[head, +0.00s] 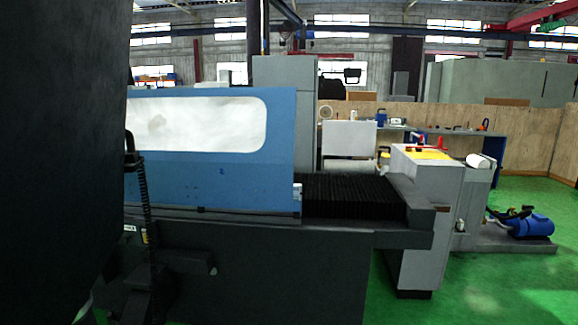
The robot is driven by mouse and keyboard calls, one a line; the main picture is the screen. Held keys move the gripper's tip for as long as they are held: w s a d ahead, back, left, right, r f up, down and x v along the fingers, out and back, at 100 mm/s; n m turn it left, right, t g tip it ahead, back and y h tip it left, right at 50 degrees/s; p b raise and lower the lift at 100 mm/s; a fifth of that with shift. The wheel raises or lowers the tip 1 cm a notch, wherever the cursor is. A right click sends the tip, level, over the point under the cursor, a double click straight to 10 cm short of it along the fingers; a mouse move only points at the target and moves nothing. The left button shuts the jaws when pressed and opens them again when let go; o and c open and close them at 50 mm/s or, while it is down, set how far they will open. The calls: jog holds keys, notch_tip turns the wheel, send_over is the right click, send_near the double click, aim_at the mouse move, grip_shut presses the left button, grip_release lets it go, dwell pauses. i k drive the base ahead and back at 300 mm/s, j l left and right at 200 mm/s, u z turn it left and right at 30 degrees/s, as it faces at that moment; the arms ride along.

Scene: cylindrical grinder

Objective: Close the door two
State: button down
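A blue sliding door panel (215,183) with a long, pale, rounded window (205,124) stands on the front of the grinder, left of centre in the head view. Its right edge is near the black bellows cover (350,195). A small light fitting (297,192) sits low at that edge. The panel's left end is hidden behind a large dark surface. I cannot tell which panel is door two, or whether it is open or shut. My gripper is not in view.
The dark surface (60,150) fills the left side, close to me. The grinder's dark base (290,270) runs along the front. A grey cabinet (425,220) stands at the right end, with a blue motor unit (530,226) beyond. Green floor (510,290) is clear at lower right.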

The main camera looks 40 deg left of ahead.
aim_at(204, 131)
jog(key=i+j+u, duration=0.1)
jog(key=i+u, duration=0.15)
jog(key=i, duration=0.75)
jog(key=i+l+u, duration=0.2)
jog(key=i, duration=0.75)
jog(key=i+j, duration=0.05)
